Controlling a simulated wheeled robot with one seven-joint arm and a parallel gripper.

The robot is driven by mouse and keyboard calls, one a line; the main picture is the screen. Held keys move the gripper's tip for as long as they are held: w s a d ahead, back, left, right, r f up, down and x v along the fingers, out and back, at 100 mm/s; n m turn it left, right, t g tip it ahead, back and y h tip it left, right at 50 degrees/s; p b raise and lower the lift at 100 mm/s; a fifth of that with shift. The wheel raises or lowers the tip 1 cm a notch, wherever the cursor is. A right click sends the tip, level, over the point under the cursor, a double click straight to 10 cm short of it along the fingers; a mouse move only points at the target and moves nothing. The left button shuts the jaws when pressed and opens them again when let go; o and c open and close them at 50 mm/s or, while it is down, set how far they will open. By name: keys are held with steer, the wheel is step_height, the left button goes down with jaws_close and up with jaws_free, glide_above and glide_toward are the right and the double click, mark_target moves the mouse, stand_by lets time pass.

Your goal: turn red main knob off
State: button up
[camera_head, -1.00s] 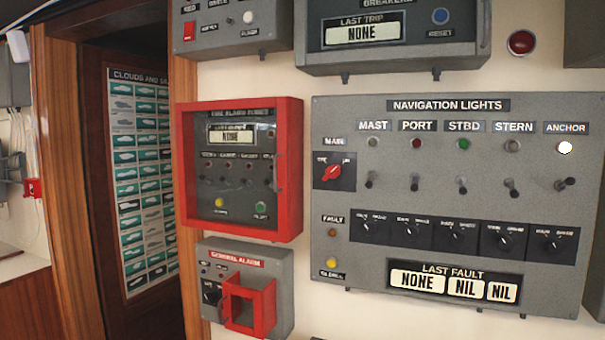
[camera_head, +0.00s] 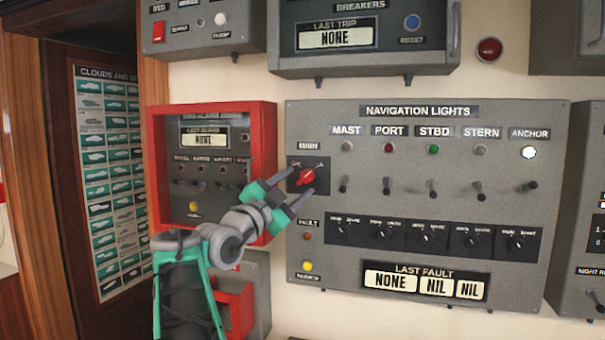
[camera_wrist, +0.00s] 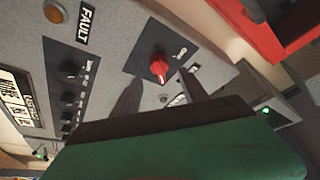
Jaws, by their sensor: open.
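The red main knob (camera_head: 307,176) sits on a black plate under the MAIN label, at the upper left of the grey navigation lights panel (camera_head: 300,120). Its pointer is tilted toward the upper right in the head view. In the wrist view the red knob (camera_wrist: 159,68) shows beyond and between my fingers. My gripper (camera_head: 300,186) is open and empty, with its fingers pointing at the knob from the lower left. The wrist view shows my gripper (camera_wrist: 160,95) with a gap between its fingers and the knob; I cannot tell any contact.
A red-framed alarm box (camera_head: 160,160) stands left of the panel, close behind my arm. Several toggle switches (camera_head: 388,186) and a row of black knobs (camera_head: 427,234) lie right of and below the main knob. The general alarm box (camera_head: 262,290) is partly hidden by my arm.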

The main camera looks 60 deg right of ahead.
mark_target(304, 178)
steer(key=p+x, duration=0.1)
steer(key=x, duration=0.2)
steer(key=shift+d+r, duration=0.1)
steer(key=shift+d, duration=0.25)
jaws_close()
